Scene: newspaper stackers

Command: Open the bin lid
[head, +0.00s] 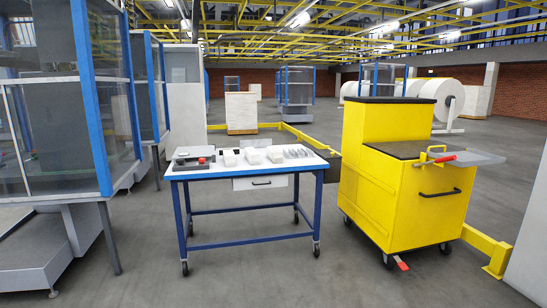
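A yellow wheeled cabinet (400,195) stands right of centre, with a taller back section and a lower front section. It is the most bin-like thing in view, but I cannot tell whether it is the bin. A flat dark panel (422,149) covers its lower section and lies level. Another dark panel (391,100) tops the taller section. I cannot tell which panel, if either, is the lid. A dark bar handle (440,192) is on the yellow front. My gripper is not in view.
A blue-framed wheeled table (250,238) with a white top and small items stands left of the cabinet. A red-handled tool (440,160) and a grey shelf (476,157) stick out at the cabinet's right. Glazed machines (102,95) line the left. The front floor is clear.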

